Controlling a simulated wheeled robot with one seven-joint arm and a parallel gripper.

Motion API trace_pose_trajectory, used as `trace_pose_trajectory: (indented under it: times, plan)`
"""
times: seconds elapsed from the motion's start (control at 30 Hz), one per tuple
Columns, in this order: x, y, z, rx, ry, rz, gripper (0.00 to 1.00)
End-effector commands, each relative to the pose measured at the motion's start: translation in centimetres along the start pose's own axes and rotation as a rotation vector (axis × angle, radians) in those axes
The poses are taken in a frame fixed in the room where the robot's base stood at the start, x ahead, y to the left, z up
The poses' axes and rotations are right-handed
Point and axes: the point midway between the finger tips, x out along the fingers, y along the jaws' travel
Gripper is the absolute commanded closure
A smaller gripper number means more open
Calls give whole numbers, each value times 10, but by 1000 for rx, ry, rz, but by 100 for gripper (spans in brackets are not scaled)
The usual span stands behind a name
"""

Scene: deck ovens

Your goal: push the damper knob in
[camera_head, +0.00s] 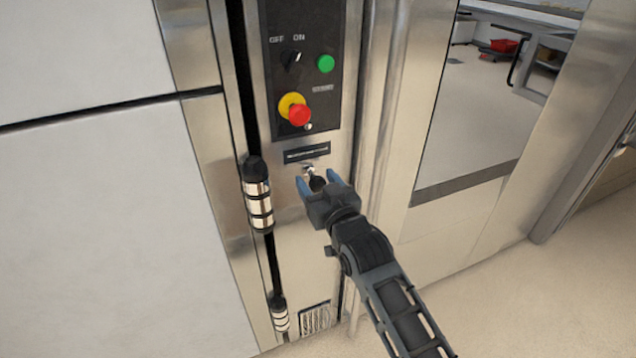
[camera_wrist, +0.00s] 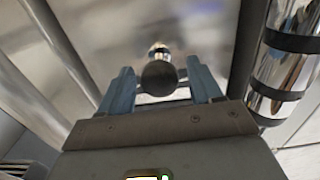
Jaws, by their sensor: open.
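The damper knob (camera_head: 317,183) is a round dark knob on a shiny metal stem, standing out from the steel panel below a small dark label plate (camera_head: 307,152). In the wrist view the knob (camera_wrist: 159,77) shows end-on, with its bright stem behind it. My gripper (camera_head: 318,182) is open, with one blue finger on each side of the knob. In the wrist view the fingers of my gripper (camera_wrist: 162,85) stand apart from the knob, with a gap on both sides. I cannot tell how far the knob lies between the fingers in depth.
Above the label is a black control panel (camera_head: 289,70) with an off/on switch, a green button (camera_head: 325,63) and a red emergency stop (camera_head: 299,114) on yellow. A hinge (camera_head: 259,196) stands out left of my gripper. A vent grille (camera_head: 315,319) sits below.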

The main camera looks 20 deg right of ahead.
Motion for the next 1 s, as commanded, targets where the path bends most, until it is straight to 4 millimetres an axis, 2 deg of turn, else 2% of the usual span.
trace_pose_trajectory:
  times: [0.17, 0.5, 0.6, 1.0]
  plan:
    - [-9, 0, 2, 0, -2, 0, 36]
    - [-61, 0, 2, 1, -2, 0, 36]
    - [-71, 0, 1, 1, -1, 0, 36]
    - [-78, 0, 0, 0, 0, 0, 36]
